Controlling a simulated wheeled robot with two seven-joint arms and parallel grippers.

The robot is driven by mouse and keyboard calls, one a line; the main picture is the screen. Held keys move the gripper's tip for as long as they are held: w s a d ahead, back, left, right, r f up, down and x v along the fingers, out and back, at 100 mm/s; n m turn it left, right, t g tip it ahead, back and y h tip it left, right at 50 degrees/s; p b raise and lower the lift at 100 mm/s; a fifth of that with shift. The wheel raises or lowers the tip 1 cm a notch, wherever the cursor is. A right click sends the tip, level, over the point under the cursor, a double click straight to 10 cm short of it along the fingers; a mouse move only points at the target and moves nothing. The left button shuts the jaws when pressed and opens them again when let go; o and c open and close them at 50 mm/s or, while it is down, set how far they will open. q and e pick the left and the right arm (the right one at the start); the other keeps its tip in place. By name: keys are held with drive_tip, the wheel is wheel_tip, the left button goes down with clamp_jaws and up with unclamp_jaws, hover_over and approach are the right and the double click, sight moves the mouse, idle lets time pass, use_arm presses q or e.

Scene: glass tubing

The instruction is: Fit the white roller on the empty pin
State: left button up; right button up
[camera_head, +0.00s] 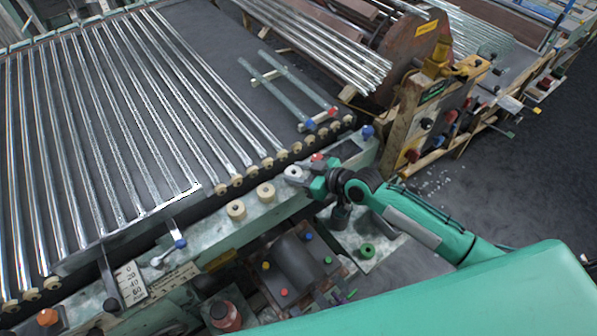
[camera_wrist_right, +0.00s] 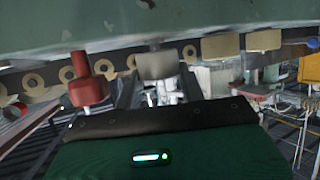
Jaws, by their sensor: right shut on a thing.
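My right gripper (camera_head: 305,179) reaches in from the right over the pale green rail (camera_head: 211,233) and is shut on a white roller (camera_head: 293,173) at its fingertips. In the right wrist view a pale roller (camera_wrist_right: 157,65), which looks like the held one, is just beyond the dark palm edge. Two cream rollers stand on the rail to its left, a nearer one (camera_head: 236,209) and a farther one (camera_head: 266,192). The empty pin cannot be made out; the gripper and roller may cover it. I cannot tell whether the roller touches the rail. My left gripper is out of view.
A red knob (camera_head: 317,157) stands close beyond the gripper; it also shows in the wrist view (camera_wrist_right: 88,80). Glass tubes (camera_head: 120,120) lie along the bed behind a row of small rollers. A dark motor housing (camera_head: 292,262) and a green ring (camera_head: 367,250) are in front.

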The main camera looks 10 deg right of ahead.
drive_tip(key=shift+f, duration=0.35)
drive_tip(key=o, duration=1)
drive_tip(key=shift+o, duration=0.2)
drive_tip(key=shift+s+d+r+b, duration=0.1)
drive_tip(key=shift+s+d+b, duration=0.15)
drive_tip(key=shift+b, duration=0.1)
drive_tip(key=b+v, duration=0.3)
drive_tip(key=v, duration=1)
drive_tip(key=shift+r, duration=0.15)
